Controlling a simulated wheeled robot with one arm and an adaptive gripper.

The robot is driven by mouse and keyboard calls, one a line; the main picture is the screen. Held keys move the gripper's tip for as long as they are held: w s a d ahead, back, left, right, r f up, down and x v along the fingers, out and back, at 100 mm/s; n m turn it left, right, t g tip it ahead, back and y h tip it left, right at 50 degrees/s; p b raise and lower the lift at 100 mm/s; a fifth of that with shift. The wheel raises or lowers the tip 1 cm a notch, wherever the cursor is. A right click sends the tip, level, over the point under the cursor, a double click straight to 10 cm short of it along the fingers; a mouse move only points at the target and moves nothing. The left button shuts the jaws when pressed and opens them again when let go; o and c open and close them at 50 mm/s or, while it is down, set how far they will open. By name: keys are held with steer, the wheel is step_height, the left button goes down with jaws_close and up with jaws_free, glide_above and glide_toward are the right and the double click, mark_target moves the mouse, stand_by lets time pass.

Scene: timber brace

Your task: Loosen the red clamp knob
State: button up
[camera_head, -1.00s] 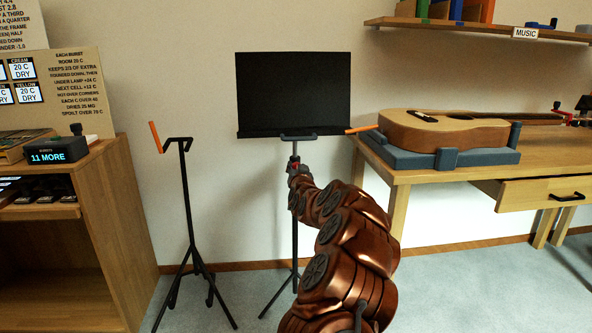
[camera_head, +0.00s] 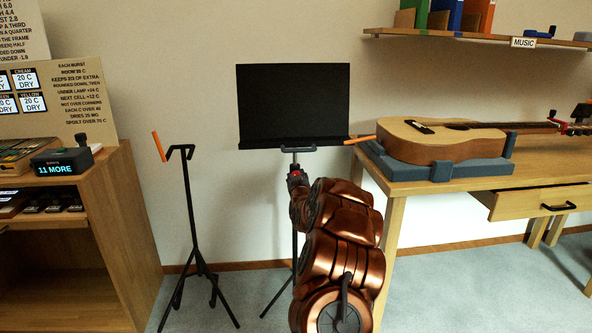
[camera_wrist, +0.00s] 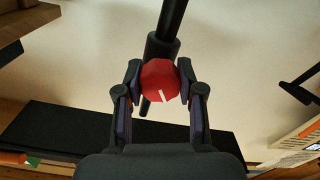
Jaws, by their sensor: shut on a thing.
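The red clamp knob (camera_wrist: 160,80) sits on a dark collar (camera_wrist: 161,50) around the music stand's post. A white mark on the knob points down in the wrist view. My gripper (camera_wrist: 159,78) is shut on the knob, one finger pad on each side. In the head view my gripper (camera_head: 297,178) is at the post just below the stand's black desk (camera_head: 293,104). Only a little red shows there; my arm hides much of the post below.
A second black stand (camera_head: 188,210) with an orange piece (camera_head: 158,146) stands to the left, beside a wooden cabinet (camera_head: 110,215). At right, a guitar (camera_head: 440,145) lies in a blue-grey cradle on a wooden table (camera_head: 395,205) with an open drawer (camera_head: 530,202).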

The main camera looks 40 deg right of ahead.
steer(key=n+p, duration=0.1)
steer(key=n, duration=0.1)
steer(key=n+p, duration=0.2)
steer(key=shift+w+a+r+n, duration=0.1)
steer(key=shift+r+n, duration=0.05)
steer(key=shift+n, duration=0.25)
steer(key=n+p, duration=0.1)
steer(key=n, duration=0.4)
steer(key=n+b, duration=0.1)
steer(key=n, duration=0.1)
steer(key=n+b, duration=0.1)
steer(key=n, duration=0.1)
steer(key=shift+f, duration=0.25)
steer(key=shift+n+b, duration=1.3)
steer(key=shift+n, duration=0.6)
steer(key=shift+r, duration=0.1)
steer(key=o, duration=0.8)
steer(key=shift+w+a, duration=0.1)
steer(key=o, duration=0.3)
steer(key=shift+o, duration=0.2)
